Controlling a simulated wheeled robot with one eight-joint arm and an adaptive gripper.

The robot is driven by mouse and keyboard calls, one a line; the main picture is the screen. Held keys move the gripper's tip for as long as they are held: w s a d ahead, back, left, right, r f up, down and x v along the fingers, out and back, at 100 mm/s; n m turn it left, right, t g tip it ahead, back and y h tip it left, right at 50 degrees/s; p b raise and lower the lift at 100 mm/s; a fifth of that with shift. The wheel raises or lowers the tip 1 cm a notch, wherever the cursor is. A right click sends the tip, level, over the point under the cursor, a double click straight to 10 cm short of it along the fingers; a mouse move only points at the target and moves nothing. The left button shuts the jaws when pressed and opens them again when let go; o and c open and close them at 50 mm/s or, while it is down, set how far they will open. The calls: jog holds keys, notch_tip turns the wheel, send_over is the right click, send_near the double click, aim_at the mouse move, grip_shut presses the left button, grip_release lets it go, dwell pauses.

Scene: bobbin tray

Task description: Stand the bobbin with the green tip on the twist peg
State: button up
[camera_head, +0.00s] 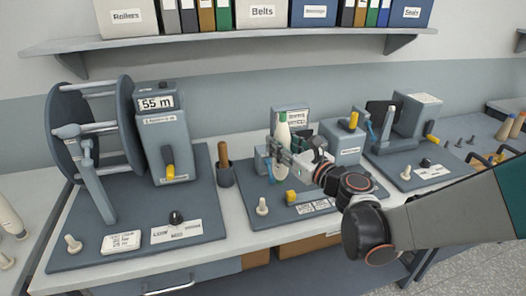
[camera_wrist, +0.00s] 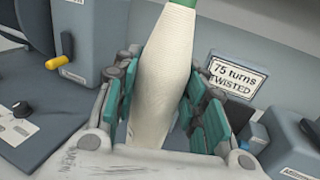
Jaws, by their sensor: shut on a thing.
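The bobbin with the green tip (camera_head: 282,131) is a cream, tapered bobbin held nearly upright, green end up, above the middle station in the head view. It also fills the middle of the wrist view (camera_wrist: 165,75), slightly tilted, with its green tip cut off by the top edge. My gripper (camera_head: 284,160) is shut on it, with teal finger pads on both sides in the wrist view (camera_wrist: 165,105). A short cream peg (camera_head: 262,206) stands empty at the front left of the middle station's base, below and left of the bobbin. I cannot read a label naming it.
A cup with a brown handle (camera_head: 224,173) stands left.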

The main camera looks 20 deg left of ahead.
jog(key=s+a+f+n+g+y+b, duration=0.1)
jog(key=s+a+f+g+b, duration=0.1)
jog(key=s+a+f+b, duration=0.1)
jog(key=shift+s+a+f+n+y, duration=0.2)
jog(key=shift+s+a+n+y, duration=0.15)
jog(key=shift+a, duration=0.45)
jog(key=shift+s+d+f+b, duration=0.1)
jog(key=shift+f+b, duration=0.05)
jog(key=shift+b, duration=0.15)
dwell(1.0)
jog(key=shift+f+b, duration=0.3)
jog(key=shift+f, duration=0.05)
jog(key=shift+f+b, duration=1.7)
jog(key=shift+f, duration=0.55)
jog(key=o, duration=1.2)
jog(key=v, duration=1.2)
